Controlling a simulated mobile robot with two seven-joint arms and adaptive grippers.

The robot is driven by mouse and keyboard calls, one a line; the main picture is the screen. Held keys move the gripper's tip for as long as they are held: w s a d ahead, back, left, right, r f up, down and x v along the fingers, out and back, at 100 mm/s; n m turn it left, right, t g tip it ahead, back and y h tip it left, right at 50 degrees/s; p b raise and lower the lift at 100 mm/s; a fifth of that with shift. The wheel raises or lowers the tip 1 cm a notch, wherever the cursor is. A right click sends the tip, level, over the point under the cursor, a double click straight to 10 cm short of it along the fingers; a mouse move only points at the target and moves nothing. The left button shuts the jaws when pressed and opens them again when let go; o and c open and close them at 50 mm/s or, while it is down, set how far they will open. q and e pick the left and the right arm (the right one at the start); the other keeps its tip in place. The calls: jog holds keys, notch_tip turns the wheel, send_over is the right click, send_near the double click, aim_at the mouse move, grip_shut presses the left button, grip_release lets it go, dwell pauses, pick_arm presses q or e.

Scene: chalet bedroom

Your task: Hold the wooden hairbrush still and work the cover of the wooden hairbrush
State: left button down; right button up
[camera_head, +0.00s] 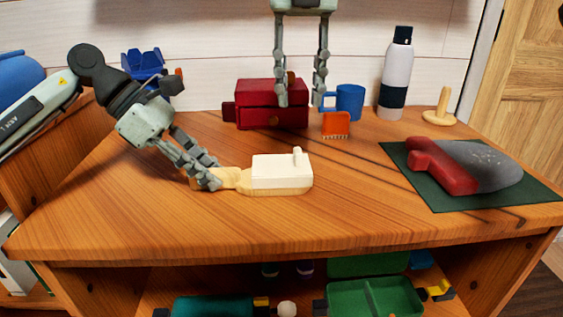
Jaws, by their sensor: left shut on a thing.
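The wooden hairbrush (238,181) lies on the table, its handle to the left. Its white cover (282,171), a block with a small upright knob, sits on the head end at the right. My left gripper (213,181) comes in from the left and is shut on the handle's left part, hiding some of it. My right gripper (302,101) hangs from the top of the view, fingers down and wide apart. It is empty, above and behind the cover, in front of the red box.
Behind stand a red drawer box (258,98), a blue mug (350,101), an orange comb-like piece (336,125), a tall bottle (396,75) and a wooden stand (440,108). A red and grey object (470,167) lies on a green mat (432,201) at right. The table's front (200,225) is clear.

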aim_at(298, 149)
notch_tip(298, 149, down, 10)
jog(key=shift+r, duration=0.1)
dwell(0.4)
grip_shut()
